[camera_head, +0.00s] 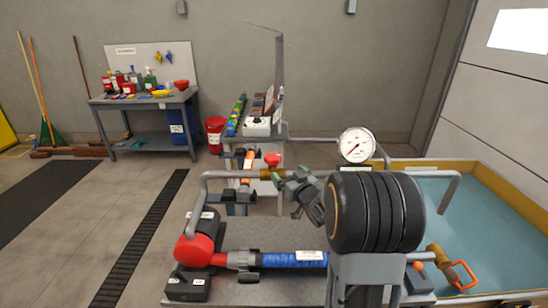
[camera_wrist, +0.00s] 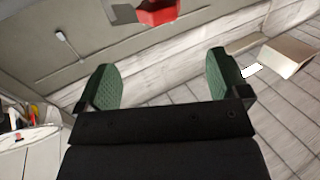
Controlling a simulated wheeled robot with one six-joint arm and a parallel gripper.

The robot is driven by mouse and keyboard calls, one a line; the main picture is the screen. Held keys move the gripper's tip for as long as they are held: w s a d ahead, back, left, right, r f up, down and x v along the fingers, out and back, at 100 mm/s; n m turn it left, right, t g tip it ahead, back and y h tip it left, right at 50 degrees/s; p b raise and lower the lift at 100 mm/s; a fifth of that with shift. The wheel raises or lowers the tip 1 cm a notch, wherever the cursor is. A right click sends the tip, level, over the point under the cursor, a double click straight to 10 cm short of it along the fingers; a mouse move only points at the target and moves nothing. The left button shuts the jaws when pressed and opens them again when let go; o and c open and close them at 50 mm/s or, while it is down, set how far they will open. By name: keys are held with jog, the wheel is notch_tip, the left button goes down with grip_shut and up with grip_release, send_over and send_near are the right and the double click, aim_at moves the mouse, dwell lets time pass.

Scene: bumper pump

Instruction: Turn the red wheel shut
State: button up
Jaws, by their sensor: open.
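The red wheel (camera_head: 272,160) sits at the brass fitting on the raised grey pipe, near the middle of the head view. In the wrist view a red part, seemingly the wheel (camera_wrist: 158,12), is cut off by the top edge, ahead of the fingers. My gripper (camera_head: 291,191) is beside the wheel, just to its right and slightly lower in the head view. Its green-padded fingers (camera_wrist: 164,80) are wide apart, with nothing between them. The wheel looks apart from both fingers. My arm and the gripper hide part of the pipe and fitting.
A pressure gauge (camera_head: 357,145) stands right of the wheel on the same pipework. A red pump part (camera_head: 195,250) and blue hose (camera_head: 290,260) lie below. An orange-handled brass valve (camera_head: 440,257) is at the lower right, beside the blue-floored basin (camera_head: 490,215). A workbench (camera_head: 150,100) stands back left.

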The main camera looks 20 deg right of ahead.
aim_at(276, 161)
jog(key=w+p, duration=0.1)
jog(key=w, duration=0.3)
jog(key=w+p, duration=0.1)
jog(key=w, duration=0.7)
jog(key=shift+w+a+p, duration=0.25)
jog(key=shift+p, duration=0.15)
